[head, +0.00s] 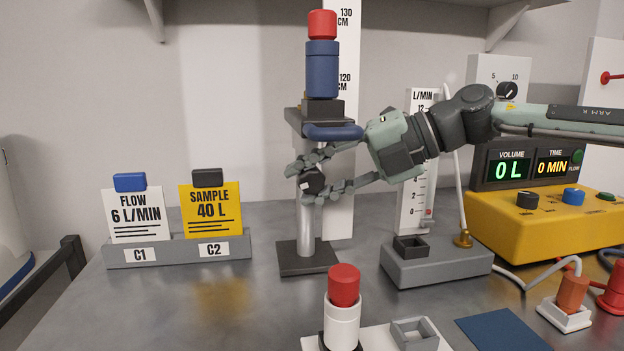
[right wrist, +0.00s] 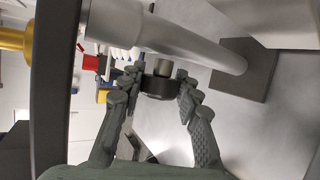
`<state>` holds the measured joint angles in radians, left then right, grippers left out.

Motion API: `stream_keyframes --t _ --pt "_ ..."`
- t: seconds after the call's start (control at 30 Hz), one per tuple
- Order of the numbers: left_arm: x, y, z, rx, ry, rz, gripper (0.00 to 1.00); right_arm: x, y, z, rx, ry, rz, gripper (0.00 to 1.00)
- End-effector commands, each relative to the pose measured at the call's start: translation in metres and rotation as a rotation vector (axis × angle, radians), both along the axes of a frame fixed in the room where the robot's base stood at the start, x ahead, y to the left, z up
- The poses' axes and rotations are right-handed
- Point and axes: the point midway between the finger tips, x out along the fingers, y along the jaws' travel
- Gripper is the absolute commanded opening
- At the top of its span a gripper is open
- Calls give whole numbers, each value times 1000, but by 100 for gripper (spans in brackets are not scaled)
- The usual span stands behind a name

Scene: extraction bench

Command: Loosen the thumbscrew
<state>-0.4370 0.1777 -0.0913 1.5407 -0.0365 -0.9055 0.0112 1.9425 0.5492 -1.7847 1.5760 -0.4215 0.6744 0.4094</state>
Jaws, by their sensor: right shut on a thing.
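The thumbscrew is a dark round knob (head: 312,180) on the metal post (head: 305,222) of the stand, below the blue arm of its carriage (head: 333,132). My right gripper (head: 310,180) comes in from the right, with one finger above and one below the knob. In the right wrist view the black knob (right wrist: 160,86) sits between the two fingertips (right wrist: 158,88), with the grey post running behind it. The right gripper is shut on the knob. My left gripper is not in view.
A blue cylinder with a red cap (head: 322,70) stands on the carriage. A card holder (head: 180,249) is at the left. A flow meter (head: 436,265) and a yellow unit (head: 548,225) stand at the right. A red-capped white bottle (head: 342,320) is in front.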

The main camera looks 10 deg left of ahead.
Motion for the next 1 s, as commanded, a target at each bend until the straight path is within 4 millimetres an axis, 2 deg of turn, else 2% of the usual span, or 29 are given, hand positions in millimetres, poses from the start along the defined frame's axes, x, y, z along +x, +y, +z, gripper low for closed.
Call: stream_keyframes --t 0.03,0.2,0.57,0.67,1.0 --pt "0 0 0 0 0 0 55 0 0 0 0 0 0 36" --pt "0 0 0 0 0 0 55 0 0 0 1 0 0 55" --pt "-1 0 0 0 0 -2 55 0 -6 3 2 0 -2 55" --pt "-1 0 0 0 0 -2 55 0 -18 9 3 -1 -2 55" --pt "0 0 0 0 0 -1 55 -3 -82 39 3 0 -3 55"
